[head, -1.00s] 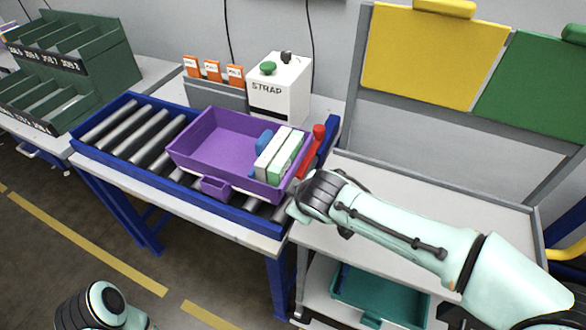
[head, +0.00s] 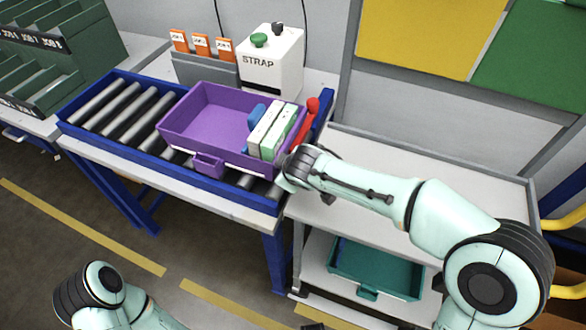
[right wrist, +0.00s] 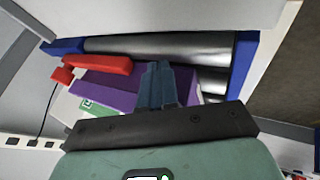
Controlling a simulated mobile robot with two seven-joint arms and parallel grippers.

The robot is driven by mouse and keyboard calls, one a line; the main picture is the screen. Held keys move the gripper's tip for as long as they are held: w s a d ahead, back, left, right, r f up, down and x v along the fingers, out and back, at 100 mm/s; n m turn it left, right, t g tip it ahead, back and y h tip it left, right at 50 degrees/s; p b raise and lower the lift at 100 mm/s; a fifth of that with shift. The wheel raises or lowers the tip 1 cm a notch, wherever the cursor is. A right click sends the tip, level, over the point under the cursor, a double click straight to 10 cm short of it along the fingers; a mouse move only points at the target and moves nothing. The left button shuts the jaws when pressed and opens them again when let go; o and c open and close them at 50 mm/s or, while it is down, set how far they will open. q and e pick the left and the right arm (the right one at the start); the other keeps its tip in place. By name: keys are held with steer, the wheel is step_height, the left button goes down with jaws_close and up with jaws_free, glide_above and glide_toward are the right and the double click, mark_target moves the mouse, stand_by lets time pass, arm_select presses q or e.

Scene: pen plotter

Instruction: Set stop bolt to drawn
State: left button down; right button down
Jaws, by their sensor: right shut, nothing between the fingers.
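The stop bolt appears to be the red part (head: 306,123) with a round knob at the right end of the roller conveyor, beside the purple tote (head: 205,125). In the right wrist view the red bar (right wrist: 105,64) lies left of my fingers, with its knob end at the far left. My right gripper (right wrist: 158,75) is shut and empty, apart from the red bar in the picture, with the purple tote and a roller behind it. In the head view its fingers are mostly hidden by my wrist, at the conveyor's front right corner. My left arm shows low left, its gripper out of view.
The tote holds white, green and blue items (head: 266,130). The conveyor's blue frame (head: 230,192) surrounds the rollers. A white STRAP box (head: 270,70) stands behind. A grey cart (head: 420,160) with a teal bin (head: 375,270) below stands right.

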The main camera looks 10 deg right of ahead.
mark_target(306, 135)
steer(key=shift+x, duration=1.15)
arm_select(q)
steer(key=shift+s+r+p, duration=0.2)
steer(key=shift+r+p, duration=0.15)
steer(key=shift+p, duration=0.15)
arm_select(e)
steer(key=shift+w+d+r, duration=0.1)
steer(key=shift+w+d, duration=0.45)
steer(key=shift+w, duration=0.25)
steer(key=shift+w+d, duration=0.55)
steer(key=shift+w, duration=0.25)
